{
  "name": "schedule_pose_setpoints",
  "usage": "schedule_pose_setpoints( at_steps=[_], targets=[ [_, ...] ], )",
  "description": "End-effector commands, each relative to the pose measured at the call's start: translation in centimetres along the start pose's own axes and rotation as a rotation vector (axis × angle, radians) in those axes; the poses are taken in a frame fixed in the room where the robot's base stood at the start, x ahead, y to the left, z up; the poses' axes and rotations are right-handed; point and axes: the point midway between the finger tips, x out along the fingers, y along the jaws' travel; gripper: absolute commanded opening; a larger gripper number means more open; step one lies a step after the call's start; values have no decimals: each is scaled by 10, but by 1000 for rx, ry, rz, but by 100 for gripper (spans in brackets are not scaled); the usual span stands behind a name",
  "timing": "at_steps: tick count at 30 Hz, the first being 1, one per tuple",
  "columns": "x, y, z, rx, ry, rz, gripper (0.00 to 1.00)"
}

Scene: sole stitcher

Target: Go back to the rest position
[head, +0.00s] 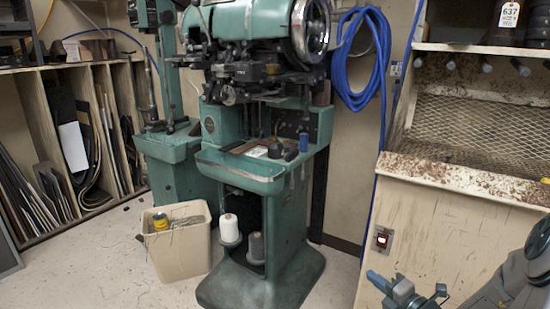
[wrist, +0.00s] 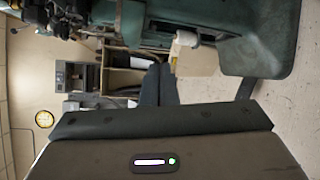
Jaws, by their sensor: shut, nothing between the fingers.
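My gripper (wrist: 158,68) shows in the wrist view with its two dark fingers side by side and closed, nothing between them. In the head view, part of my grey and blue arm (head: 510,280) shows at the lower right, in front of the cream cabinet. The green sole stitcher (head: 225,130) stands upright in the middle of the head view, apart from my arm. Its base also shows at the upper right of the wrist view (wrist: 270,40), which is turned sideways.
A beige bin (head: 178,255) stands left of the stitcher's base. Wooden shelves (head: 45,80) with sheets line the left wall. A blue hose (head: 360,60) hangs on the wall. The cream cabinet (head: 440,235) with a mesh bay fills the right. Floor (head: 95,265) is clear at the lower left.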

Motion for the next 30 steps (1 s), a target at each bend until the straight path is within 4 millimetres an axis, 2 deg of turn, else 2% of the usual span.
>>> schedule_pose_setpoints(
  at_steps=[1, 3, 8, 12, 15, 18, 21, 24, 25, 30],
  targets=[
    [6, 42, -18, -145, 111, 2, 0],
    [8, 78, -50, -369, 276, 12, 0],
    [-5, 144, -116, -882, 633, 94, 0],
    [-34, 189, -155, -1330, 924, 226, 0],
    [-59, 218, -171, -1644, 1117, 353, 0],
    [-85, 246, -177, -1952, 1300, 506, 0],
    [-110, 274, -174, -2250, 1473, 686, 0],
    [-132, 303, -162, -2529, 1631, 884, 0],
    [-137, 311, -158, 2450, -1575, -888, 0],
    [-158, 348, -135, 2064, -1320, -874, 0]
  ],
)
